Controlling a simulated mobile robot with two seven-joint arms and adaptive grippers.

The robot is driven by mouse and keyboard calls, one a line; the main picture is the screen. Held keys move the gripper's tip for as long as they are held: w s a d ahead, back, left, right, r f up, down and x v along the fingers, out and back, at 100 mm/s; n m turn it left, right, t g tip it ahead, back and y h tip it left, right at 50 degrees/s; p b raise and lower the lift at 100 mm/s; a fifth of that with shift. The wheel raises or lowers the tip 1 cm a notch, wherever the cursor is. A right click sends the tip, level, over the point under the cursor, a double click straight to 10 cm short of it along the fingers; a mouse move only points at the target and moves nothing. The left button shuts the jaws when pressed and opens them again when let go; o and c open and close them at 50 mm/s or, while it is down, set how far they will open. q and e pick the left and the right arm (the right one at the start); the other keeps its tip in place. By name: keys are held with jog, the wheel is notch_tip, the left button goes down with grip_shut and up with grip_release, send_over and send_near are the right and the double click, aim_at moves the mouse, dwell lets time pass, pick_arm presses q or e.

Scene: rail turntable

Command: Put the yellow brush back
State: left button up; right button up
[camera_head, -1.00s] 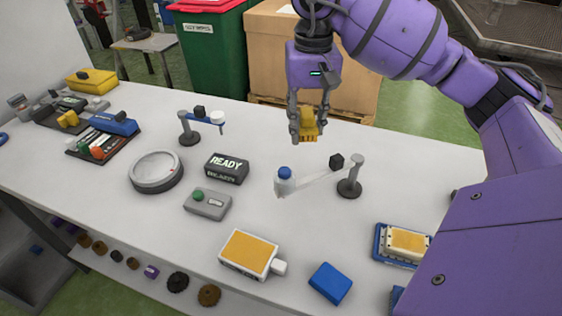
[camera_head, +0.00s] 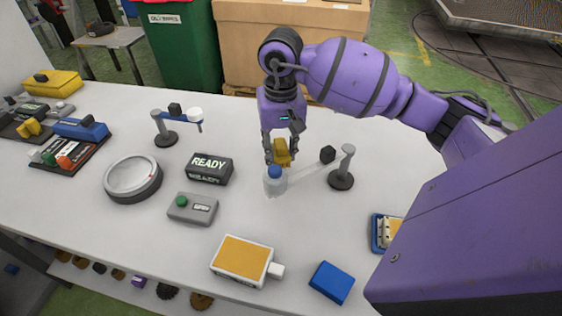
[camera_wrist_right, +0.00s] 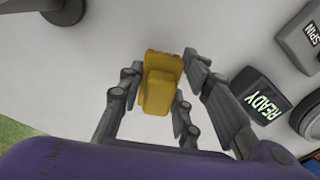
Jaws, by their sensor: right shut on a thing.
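The yellow brush (camera_head: 282,152) is held between the fingers of my right gripper (camera_head: 281,159), above the white table in the head view. In the right wrist view the brush (camera_wrist_right: 160,88) sits between the dark fingers of the gripper (camera_wrist_right: 161,95), with its tan edge pointing away. My left gripper is not in view.
A grey post (camera_head: 342,170) stands right. Dark trays (camera_head: 62,168) with coloured items lie far left. The table behind the gripper is clear.

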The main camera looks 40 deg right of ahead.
aim_at(280, 163)
jog(key=shift+f, duration=2.15)
jog(key=o, duration=1.1)
notch_tip(280, 163, up, 12)
jog(key=shift+r, duration=0.2)
